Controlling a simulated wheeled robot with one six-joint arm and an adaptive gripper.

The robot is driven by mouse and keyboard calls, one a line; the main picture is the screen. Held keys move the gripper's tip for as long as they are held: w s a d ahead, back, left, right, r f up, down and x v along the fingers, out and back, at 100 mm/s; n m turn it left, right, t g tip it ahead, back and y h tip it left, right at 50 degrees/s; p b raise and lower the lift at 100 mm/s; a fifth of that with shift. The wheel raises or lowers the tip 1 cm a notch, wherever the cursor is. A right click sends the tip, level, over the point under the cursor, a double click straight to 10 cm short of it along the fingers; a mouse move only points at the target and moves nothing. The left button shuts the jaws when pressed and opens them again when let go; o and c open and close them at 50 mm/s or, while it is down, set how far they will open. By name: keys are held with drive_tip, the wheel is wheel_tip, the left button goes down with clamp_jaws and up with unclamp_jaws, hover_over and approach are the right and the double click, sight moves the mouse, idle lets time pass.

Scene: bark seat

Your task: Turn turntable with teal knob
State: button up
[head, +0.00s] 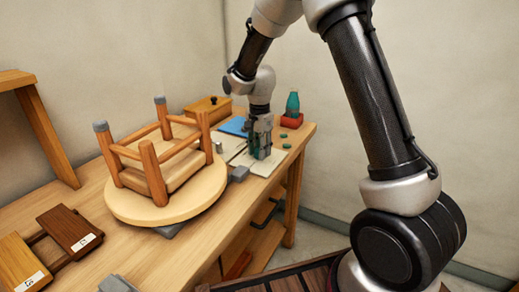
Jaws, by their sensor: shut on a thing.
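The turntable (204,197) is a round pale wooden disc on the bench, left of my gripper. An upside-down wooden stool (168,182) rests on it, with its legs pointing up and grey caps on some of them. My gripper (260,151) points down over a pale mat (269,165) right of the turntable, apart from its rim. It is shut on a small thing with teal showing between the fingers. The fingers mostly hide this thing, and I cannot tell whether it is the teal knob. No knob is clearly visible on the turntable.
A teal bottle (292,103) stands in a red block (291,121) at the bench's far right. Small teal discs (286,145) lie near the right edge. A wooden box (208,109) stands behind. Brown labelled boards (70,229) lie at front left.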

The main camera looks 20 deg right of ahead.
drive_tip(key=shift+r+m, duration=0.1)
drive_tip(key=shift+m, duration=0.2)
idle(0.4)
drive_tip(key=o, duration=1)
wheel_tip(320, 180, up, 12)
drive_tip(key=shift+f, duration=0.1)
